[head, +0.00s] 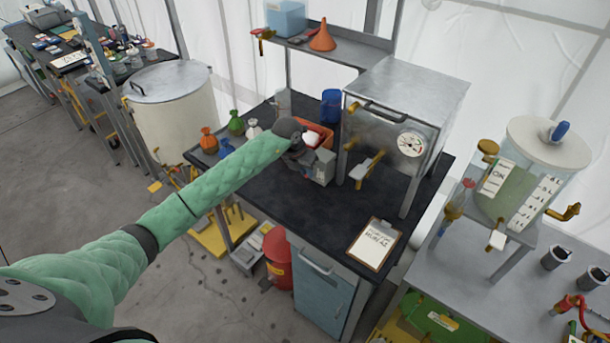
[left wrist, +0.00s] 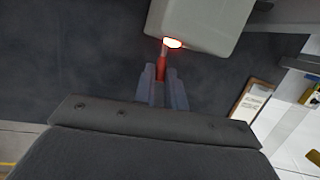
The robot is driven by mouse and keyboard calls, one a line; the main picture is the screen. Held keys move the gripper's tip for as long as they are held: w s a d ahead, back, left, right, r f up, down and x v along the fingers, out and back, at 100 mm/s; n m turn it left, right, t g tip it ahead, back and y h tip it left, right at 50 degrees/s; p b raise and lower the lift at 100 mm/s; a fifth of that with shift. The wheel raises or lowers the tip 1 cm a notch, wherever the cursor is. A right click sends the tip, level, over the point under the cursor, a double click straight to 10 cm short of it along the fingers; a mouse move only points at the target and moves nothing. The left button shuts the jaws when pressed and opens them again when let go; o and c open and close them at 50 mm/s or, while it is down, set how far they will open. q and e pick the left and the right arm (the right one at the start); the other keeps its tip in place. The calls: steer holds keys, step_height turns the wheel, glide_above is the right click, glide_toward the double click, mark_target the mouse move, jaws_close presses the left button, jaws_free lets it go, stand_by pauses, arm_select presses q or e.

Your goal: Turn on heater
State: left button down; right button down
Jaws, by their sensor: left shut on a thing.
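A small grey box (head: 322,168) stands on the black worktop, left of the metal oven; it appears to be the heater. It also fills the top of the left wrist view (left wrist: 205,22). A glowing reddish-white light (left wrist: 172,43) shows on its edge. A red lever (left wrist: 163,62) sticks out below the light. My left gripper (head: 303,160) is at the box's near left side. In the left wrist view its fingers (left wrist: 161,76) are shut around the red lever. My gripper and arm hide part of the box in the head view. My right gripper is not in view.
A metal oven (head: 425,85) with a dial stands right of the box. Behind it are an orange tray (head: 326,136) and a blue cup (head: 331,104). Colored flasks (head: 236,124) stand left. A clipboard (head: 374,244) lies in front; the worktop between is clear.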

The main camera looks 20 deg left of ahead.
arm_select(q)
steer(key=shift+w+r+g, duration=0.15)
steer(key=shift+w+g, duration=0.05)
steer(key=shift+g, duration=0.2)
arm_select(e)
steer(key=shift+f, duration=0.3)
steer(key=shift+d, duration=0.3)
arm_select(q)
steer(key=c, duration=1.5)
jaws_free()
steer(key=shift+o, duration=0.2)
steer(key=shift+d, duration=0.1)
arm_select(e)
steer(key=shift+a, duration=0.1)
